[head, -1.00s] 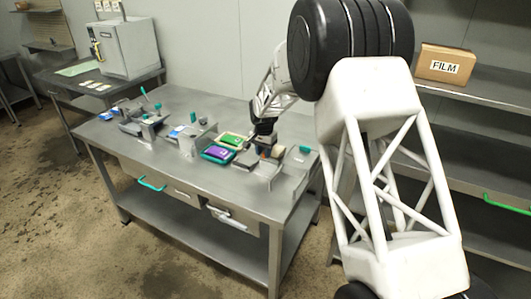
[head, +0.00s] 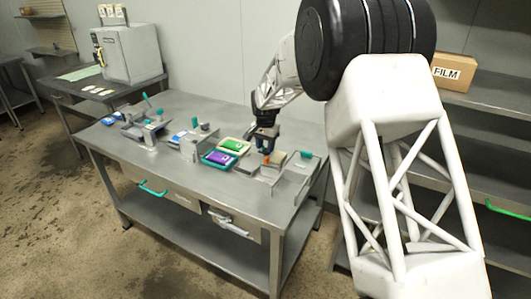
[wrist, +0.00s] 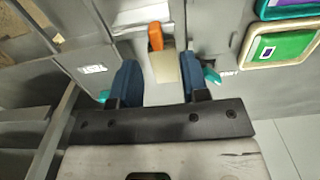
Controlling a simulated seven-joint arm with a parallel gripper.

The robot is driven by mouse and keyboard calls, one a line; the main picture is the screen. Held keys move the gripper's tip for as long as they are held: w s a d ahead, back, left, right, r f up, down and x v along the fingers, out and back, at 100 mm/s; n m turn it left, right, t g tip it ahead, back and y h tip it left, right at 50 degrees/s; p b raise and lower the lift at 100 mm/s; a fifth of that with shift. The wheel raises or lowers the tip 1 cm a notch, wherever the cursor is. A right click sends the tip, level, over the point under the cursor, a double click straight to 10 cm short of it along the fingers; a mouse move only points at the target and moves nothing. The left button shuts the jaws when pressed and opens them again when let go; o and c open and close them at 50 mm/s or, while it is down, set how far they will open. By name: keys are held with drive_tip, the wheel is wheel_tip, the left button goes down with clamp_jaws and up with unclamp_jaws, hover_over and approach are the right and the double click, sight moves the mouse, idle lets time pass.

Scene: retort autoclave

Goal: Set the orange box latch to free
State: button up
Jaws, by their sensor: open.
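The orange latch (wrist: 156,36) shows in the wrist view as a small orange tab beside a tan piece (wrist: 165,67), on a grey metal fixture. In the head view a small orange spot (head: 266,159) shows just below my gripper (head: 266,143), at the right part of the table. In the wrist view my gripper (wrist: 160,72) is open, with one blue finger on each side of the tan piece. The orange tab lies slightly beyond the fingertips, roughly between their lines. Nothing is held. I cannot tell the height gap or the latch's setting.
Green and purple packs in trays (head: 221,157) lie left of the gripper on the steel table (head: 180,215). The green pack (wrist: 280,48) also shows in the wrist view. Metal fixtures with teal handles (head: 307,155) stand close by. A FILM box (head: 452,72) sits on the right shelf.

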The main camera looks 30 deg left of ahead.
drive_tip(key=shift+r, duration=1)
drive_tip(key=shift+d+r, duration=0.35)
drive_tip(key=shift+d, duration=0.1)
drive_tip(key=s+d+r, duration=0.4)
drive_tip(key=d+r, duration=0.2)
drive_tip(key=d, duration=0.7)
drive_tip(key=s+d+r+t, duration=0.1)
drive_tip(key=s+d+r, duration=0.3)
drive_tip(key=d+r, duration=0.55)
drive_tip(key=s+d+r, duration=0.4)
drive_tip(key=d, duration=1.2)
drive_tip(key=s+d+r+t, duration=0.1)
drive_tip(key=s+d+r, duration=0.1)
drive_tip(key=s+d, duration=1.25)
drive_tip(key=s+d+f, duration=0.2)
drive_tip(key=s+d, duration=0.2)
drive_tip(key=s, duration=0.5)
drive_tip(key=s+d+f, duration=0.3)
drive_tip(key=s+d, duration=0.2)
drive_tip(key=s, duration=0.4)
drive_tip(key=shift+s+t, duration=0.3)
